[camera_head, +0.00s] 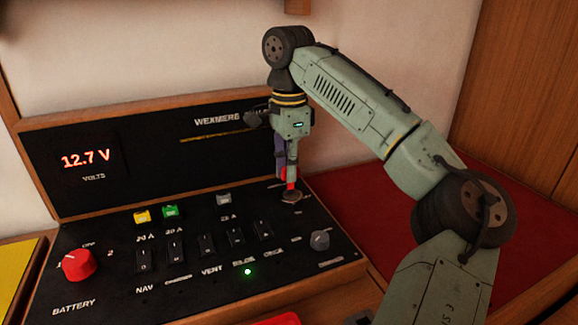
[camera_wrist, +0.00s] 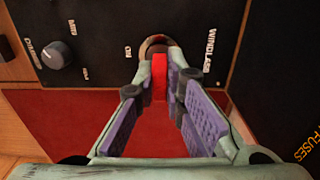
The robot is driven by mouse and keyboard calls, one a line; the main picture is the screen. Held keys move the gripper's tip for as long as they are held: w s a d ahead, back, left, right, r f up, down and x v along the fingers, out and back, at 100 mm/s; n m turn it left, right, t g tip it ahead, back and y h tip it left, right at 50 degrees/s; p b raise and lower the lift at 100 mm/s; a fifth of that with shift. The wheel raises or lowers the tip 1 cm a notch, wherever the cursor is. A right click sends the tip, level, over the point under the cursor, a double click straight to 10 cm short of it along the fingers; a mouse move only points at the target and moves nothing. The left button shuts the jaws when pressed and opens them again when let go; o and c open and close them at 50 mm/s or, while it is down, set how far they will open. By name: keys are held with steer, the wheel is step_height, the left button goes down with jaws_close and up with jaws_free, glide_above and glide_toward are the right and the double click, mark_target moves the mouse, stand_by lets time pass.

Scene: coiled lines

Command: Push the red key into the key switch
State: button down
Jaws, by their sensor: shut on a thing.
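The red key (camera_head: 291,186) is held upright in my gripper (camera_head: 286,174), above the panel. In the wrist view the red key (camera_wrist: 158,80) stands between the two purple-padded fingers, which are shut on it. The key switch (camera_head: 292,197) is a round metal fitting at the right rear of the black panel. Its ring (camera_wrist: 154,42) shows in the wrist view beside the words ON and WINDLASS. The key's lower end is at or just over the switch. I cannot tell whether its tip is inside the slot.
The panel carries a red battery knob (camera_head: 78,265), several black rocker switches, coloured fuses and a grey knob (camera_head: 320,240) right of the key switch. A green light (camera_head: 248,271) is lit. An upright voltage display (camera_head: 86,158) stands behind. A red surface (camera_head: 365,213) lies to the right.

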steer(key=shift+f, duration=1.35)
stand_by(1.6)
steer(key=shift+p, duration=0.75)
steer(key=shift+f, duration=0.3)
stand_by(0.5)
steer(key=c, duration=1.6)
jaws_free()
step_height(320, 180, up, 12)
steer(key=shift+r, duration=0.1)
